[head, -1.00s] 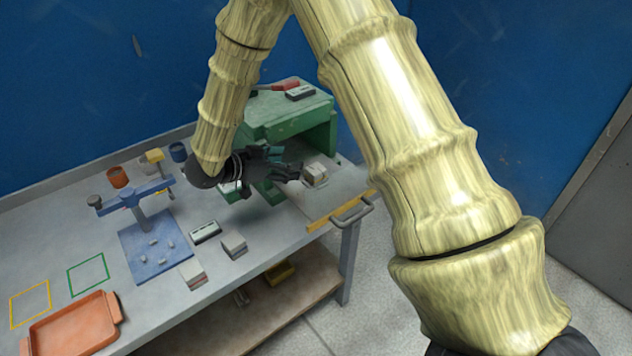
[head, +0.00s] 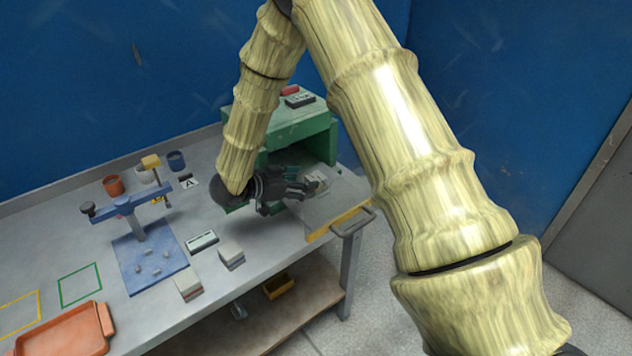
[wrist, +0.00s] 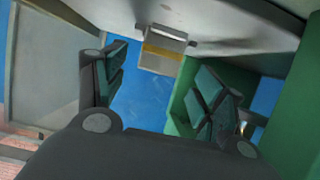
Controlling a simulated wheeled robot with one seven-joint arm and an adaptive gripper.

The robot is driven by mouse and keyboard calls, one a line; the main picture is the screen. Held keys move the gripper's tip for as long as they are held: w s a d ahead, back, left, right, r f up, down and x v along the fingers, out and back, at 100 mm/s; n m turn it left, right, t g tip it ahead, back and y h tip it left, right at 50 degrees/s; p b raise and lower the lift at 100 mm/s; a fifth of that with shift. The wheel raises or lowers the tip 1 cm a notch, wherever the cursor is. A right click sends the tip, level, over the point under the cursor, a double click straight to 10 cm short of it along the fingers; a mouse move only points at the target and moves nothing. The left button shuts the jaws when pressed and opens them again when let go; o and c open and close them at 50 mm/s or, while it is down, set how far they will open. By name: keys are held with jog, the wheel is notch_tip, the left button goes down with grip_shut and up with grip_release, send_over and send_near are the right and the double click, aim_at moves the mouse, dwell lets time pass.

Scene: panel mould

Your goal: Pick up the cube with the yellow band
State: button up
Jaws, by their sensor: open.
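The cube with the yellow band (wrist: 162,52) shows in the wrist view, beyond the fingertips and between the two fingers' lines. It is pale grey with a yellow stripe across it. In the head view the cube (head: 319,181) sits on the grey surface at the table's right end, just right of my gripper (head: 300,186), which partly covers it. My gripper also shows in the wrist view (wrist: 160,88), with its dark, green-padded fingers spread and nothing between them. I cannot tell whether a fingertip touches the cube.
A green open-fronted housing (head: 285,128) stands close behind my gripper. Two pale blocks, (head: 188,284) and (head: 231,256), a blue fixture (head: 150,255) and an orange tray (head: 65,332) lie left.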

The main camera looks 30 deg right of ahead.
aim_at(315, 177)
jog(key=d, duration=0.1)
jog(key=d+p, duration=0.1)
jog(key=d, duration=0.1)
jog(key=d+p, duration=0.1)
jog(key=shift+d+f, duration=0.35)
jog(key=shift+d, duration=0.05)
jog(key=shift+w+d+f+p, duration=0.1)
jog(key=shift+d+f+p, duration=0.15)
jog(key=shift+d+p, duration=0.1)
jog(key=shift+c, duration=0.4)
jog(key=c, duration=1.1)
jog(key=shift+r, duration=0.1)
